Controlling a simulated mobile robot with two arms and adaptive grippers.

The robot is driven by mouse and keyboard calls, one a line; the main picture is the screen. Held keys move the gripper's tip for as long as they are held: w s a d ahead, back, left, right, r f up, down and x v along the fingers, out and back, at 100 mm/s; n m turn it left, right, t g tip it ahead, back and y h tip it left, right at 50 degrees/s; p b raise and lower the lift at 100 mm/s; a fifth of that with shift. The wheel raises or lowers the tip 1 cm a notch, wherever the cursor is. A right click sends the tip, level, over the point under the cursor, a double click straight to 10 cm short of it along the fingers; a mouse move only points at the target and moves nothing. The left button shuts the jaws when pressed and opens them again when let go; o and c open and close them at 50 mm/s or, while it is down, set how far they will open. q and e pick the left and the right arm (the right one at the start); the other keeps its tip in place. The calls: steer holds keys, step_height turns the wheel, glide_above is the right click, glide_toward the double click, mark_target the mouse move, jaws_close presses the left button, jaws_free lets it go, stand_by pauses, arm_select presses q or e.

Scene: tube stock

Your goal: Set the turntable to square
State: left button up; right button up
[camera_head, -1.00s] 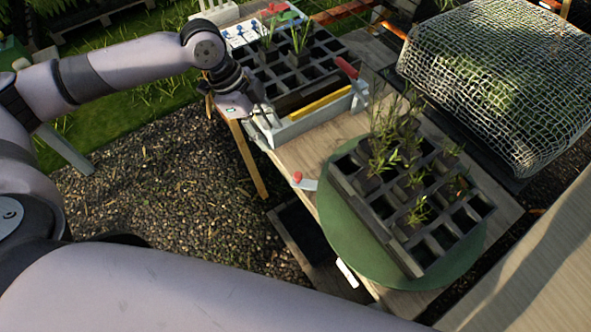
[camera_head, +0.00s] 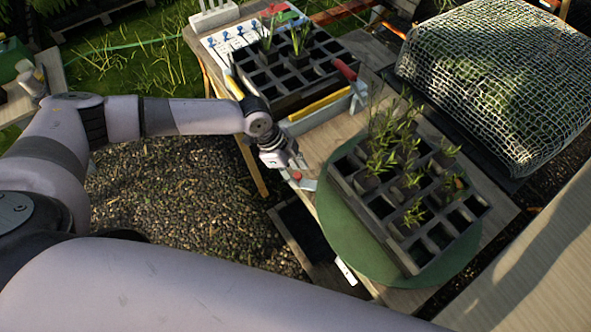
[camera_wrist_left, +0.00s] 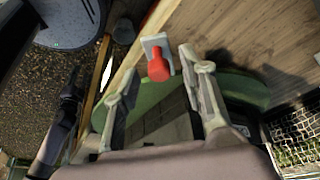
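The green round turntable (camera_head: 352,250) sits on the wooden bench. A dark cell tray (camera_head: 412,262) with several seedlings lies on it, its sides at an angle to the bench edges. A red-knobbed lever (camera_head: 298,176) on a pale metal plate stands at the bench edge beside the turntable. My left gripper (camera_head: 293,168) is right by the red knob. In the left wrist view the red knob (camera_wrist_left: 158,68) shows between the two spread fingers (camera_wrist_left: 160,85), with gaps on both sides. My right gripper is not in view.
A second dark tray (camera_head: 290,75) with a few plants stands at the bench's far end, with a yellow strip (camera_head: 320,104) and a red-handled tool (camera_head: 345,70) beside it. A mesh-covered mound (camera_head: 500,80) is at the right. Gravel lies left of the bench.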

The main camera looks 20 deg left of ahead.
arm_select(q)
steer(key=shift+d+f, duration=0.1)
steer(key=shift+f, duration=0.1)
jaws_close()
stand_by(0.4)
stand_by(0.4)
